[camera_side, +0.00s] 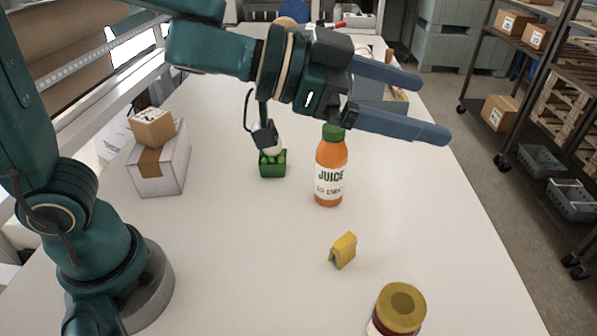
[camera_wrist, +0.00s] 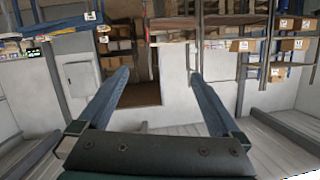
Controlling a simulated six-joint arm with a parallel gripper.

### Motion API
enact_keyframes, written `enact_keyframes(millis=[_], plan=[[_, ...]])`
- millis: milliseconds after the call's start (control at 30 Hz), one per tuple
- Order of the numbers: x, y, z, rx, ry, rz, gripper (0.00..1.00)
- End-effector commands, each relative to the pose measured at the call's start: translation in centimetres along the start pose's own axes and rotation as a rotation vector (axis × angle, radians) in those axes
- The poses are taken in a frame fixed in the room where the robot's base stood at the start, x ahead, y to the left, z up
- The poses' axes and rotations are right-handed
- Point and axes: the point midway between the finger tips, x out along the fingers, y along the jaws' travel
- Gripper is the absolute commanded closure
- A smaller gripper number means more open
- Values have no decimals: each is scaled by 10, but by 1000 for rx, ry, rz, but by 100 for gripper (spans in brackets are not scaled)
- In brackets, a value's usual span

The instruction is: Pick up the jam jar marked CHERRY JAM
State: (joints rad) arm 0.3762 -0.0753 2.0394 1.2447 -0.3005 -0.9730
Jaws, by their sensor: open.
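A jar (camera_side: 398,309) with a gold lid stands at the front right of the table in the side view, cut off by the bottom edge. Only a strip of its dark red side and pale label shows, and no label text can be read. My gripper (camera_side: 417,106) is open and empty, raised above the table, its two fingers pointing right. It is well above and behind the jar, over the juice bottle's area. In the wrist view my gripper (camera_wrist: 158,78) shows both fingers spread with nothing between them, and no jar is in view there.
An orange juice bottle (camera_side: 331,174) stands mid-table, close below my gripper. A green punnet (camera_side: 272,166) is left of it. A yellow clip-like object (camera_side: 343,250) lies between bottle and jar. A white box (camera_side: 160,168) carrying a small cardboard box (camera_side: 153,127) stands at the left.

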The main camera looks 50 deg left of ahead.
Motion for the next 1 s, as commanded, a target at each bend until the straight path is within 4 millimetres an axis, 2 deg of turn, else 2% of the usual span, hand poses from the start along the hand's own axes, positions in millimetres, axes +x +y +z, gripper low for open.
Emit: enact_keyframes(millis=[33, 100, 367, 733, 1000], plan=[[5, 17, 3, 8, -1, 79, 0], [9, 40, 7, 13, -1, 184, 0], [3, 114, 33, 16, -67, 543, 0], [17, 120, 85, 9, -71, 535, 0], [35, 131, 148, 1, -75, 536, 0]])
